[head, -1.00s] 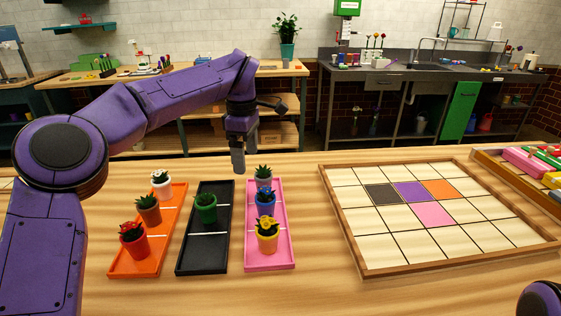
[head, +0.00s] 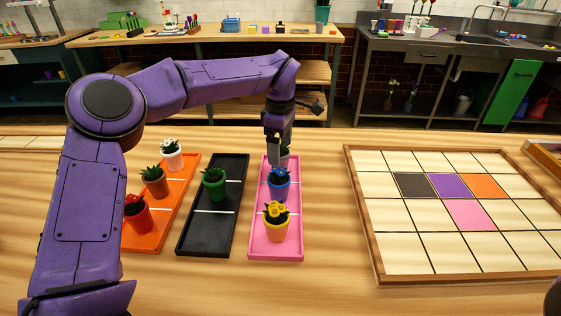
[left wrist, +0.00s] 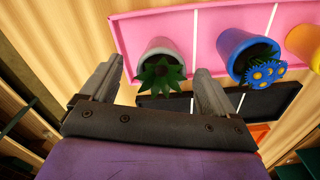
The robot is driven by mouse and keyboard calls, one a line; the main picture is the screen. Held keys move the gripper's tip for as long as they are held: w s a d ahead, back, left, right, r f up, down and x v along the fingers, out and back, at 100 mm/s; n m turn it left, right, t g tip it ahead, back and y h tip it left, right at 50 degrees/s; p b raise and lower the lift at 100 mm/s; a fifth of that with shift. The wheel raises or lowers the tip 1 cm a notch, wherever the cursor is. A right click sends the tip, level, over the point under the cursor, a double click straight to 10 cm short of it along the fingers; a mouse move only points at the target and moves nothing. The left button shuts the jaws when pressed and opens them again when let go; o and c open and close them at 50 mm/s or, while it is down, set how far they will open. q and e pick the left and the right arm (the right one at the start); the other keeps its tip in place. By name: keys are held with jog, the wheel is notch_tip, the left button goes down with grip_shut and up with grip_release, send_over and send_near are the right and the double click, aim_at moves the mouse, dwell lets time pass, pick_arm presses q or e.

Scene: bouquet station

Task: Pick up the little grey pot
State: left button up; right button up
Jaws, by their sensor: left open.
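The little grey pot (left wrist: 163,47), with a spiky green plant, stands at the far end of the pink tray (head: 256,235). In the left wrist view the plant lies between the two fingers of my open left gripper (left wrist: 158,78), and the pot's grey wall is just beyond the fingertips. In the head view my left gripper (head: 275,157) hides most of the grey pot (head: 286,161). I cannot tell whether the fingers touch it. The right gripper is not in view.
The blue pot (head: 279,188) stands close to the grey one, with the yellow pot (head: 277,227) nearer on the same tray. A black tray (head: 207,238) holds a green pot (head: 214,187). An orange tray (head: 180,205) holds several pots. A framed grid board (head: 400,235) lies right.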

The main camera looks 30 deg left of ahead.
pick_arm(q)
jog(key=shift+s+f, duration=0.1)
jog(key=shift+f, duration=0.1)
jog(key=c, duration=1.4)
jog(key=shift+r, duration=0.1)
